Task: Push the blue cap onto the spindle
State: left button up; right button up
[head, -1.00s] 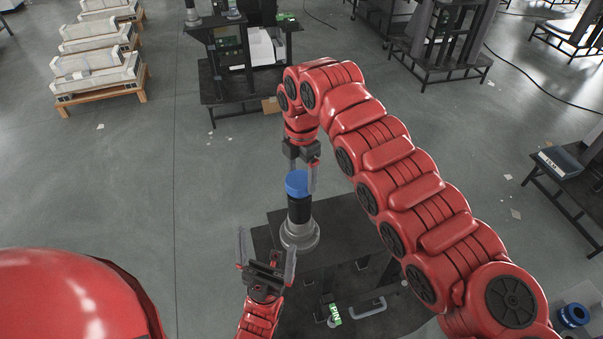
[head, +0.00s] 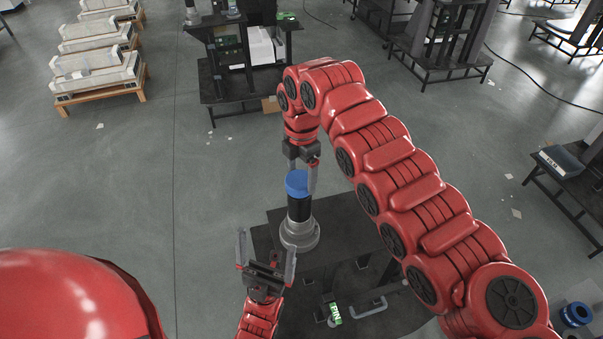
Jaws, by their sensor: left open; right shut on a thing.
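The blue cap (head: 297,183) sits at the top of the black spindle (head: 299,209), which stands upright on a grey round base (head: 299,235). My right gripper (head: 301,178) comes down from above and is shut on the blue cap, one finger on each side. Whether the cap is fully seated on the spindle cannot be told from this angle. My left gripper (head: 266,250) is open and empty, below and to the left of the grey base, fingers pointing up in the picture.
The spindle stands on a dark table (head: 345,222), with a green-labelled part (head: 335,314) and a grey handle (head: 369,307) lower down. Another blue ring-shaped part (head: 576,314) is at the lower right. A dark cart (head: 245,85) stands behind. Open floor lies to the left.

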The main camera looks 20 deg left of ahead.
jog(key=shift+f, duration=0.1)
jog(key=shift+f+b, duration=0.35)
jog(key=shift+b, duration=0.15)
jog(key=shift+f+b, duration=0.2)
jog(key=shift+b, duration=0.1)
jog(key=shift+s+f+b, duration=0.1)
jog(key=shift+f+b, duration=0.05)
jog(key=shift+b, duration=0.15)
dwell(1.6)
jog(key=o, duration=1.2)
jog(key=shift+o, duration=0.2)
jog(key=shift+r, duration=0.25)
